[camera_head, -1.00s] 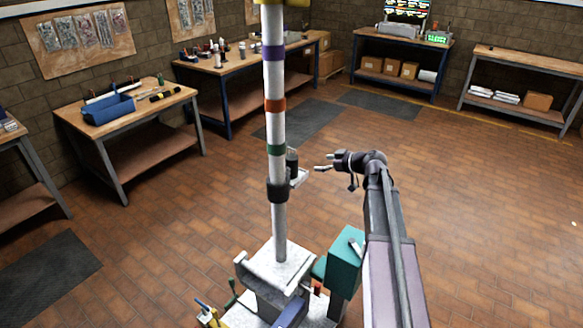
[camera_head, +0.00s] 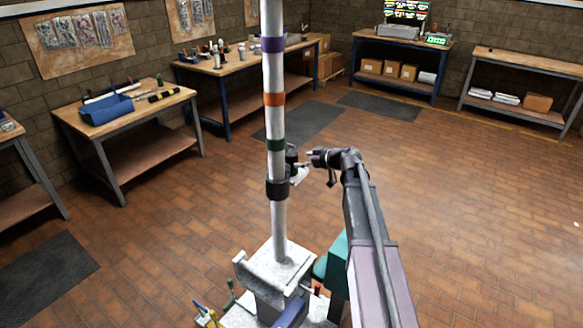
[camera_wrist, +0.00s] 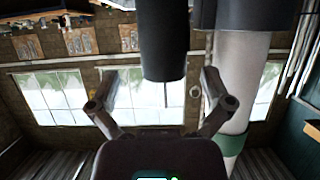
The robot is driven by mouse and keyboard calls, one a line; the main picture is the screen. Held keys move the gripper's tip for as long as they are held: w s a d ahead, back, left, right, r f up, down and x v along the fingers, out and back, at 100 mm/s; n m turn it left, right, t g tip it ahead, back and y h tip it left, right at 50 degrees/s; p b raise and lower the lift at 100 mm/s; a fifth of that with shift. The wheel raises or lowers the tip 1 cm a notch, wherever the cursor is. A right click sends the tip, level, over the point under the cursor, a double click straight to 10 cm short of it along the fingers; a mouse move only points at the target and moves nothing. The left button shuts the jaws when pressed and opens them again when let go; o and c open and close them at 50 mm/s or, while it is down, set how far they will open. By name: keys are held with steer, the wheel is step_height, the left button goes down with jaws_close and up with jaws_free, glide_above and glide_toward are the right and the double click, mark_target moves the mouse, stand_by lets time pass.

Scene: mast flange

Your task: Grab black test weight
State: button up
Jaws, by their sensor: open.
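The black test weight (camera_head: 291,154) is a dark cylinder beside the white mast (camera_head: 276,220), above the small bracket (camera_head: 299,174) on the black collar (camera_head: 278,189). In the wrist view, which looks upside down, the weight (camera_wrist: 162,40) comes down from the top edge and its end lies between my fingertips. My gripper (camera_head: 308,158) is open, just right of the weight in the head view. Both fingers (camera_wrist: 158,82) show spread and empty in the wrist view. I cannot tell exactly how deep the weight sits between them.
The mast (camera_wrist: 240,75) stands close beside one finger in the wrist view, with its green band (camera_wrist: 232,144). The mast base (camera_head: 275,265) carries tools below. Workbenches (camera_head: 130,110) line the walls. Open floor (camera_head: 470,210) lies to the right.

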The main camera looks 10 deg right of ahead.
mark_target(296, 151)
steer(key=shift+w+a, duration=0.1)
steer(key=shift+a, duration=0.05)
steer(key=shift+b+x, duration=1)
steer(key=shift+x, duration=1.5)
steer(key=shift+f, duration=0.1)
steer(key=c, duration=1.3)
steer(key=shift+a+r, duration=0.1)
steer(key=shift+r, duration=0.15)
step_height(296, 151, up, 3)
steer(key=p, duration=0.4)
steer(key=shift+r, duration=0.25)
steer(key=s+d, duration=0.3)
steer(key=d, duration=0.1)
steer(key=s+d, duration=0.4)
steer(key=s+d+r+p, duration=0.1)
steer(key=s+d, duration=0.2)
steer(key=d, duration=0.1)
steer(key=shift+s+d, duration=0.15)
steer(key=shift+s, duration=0.2)
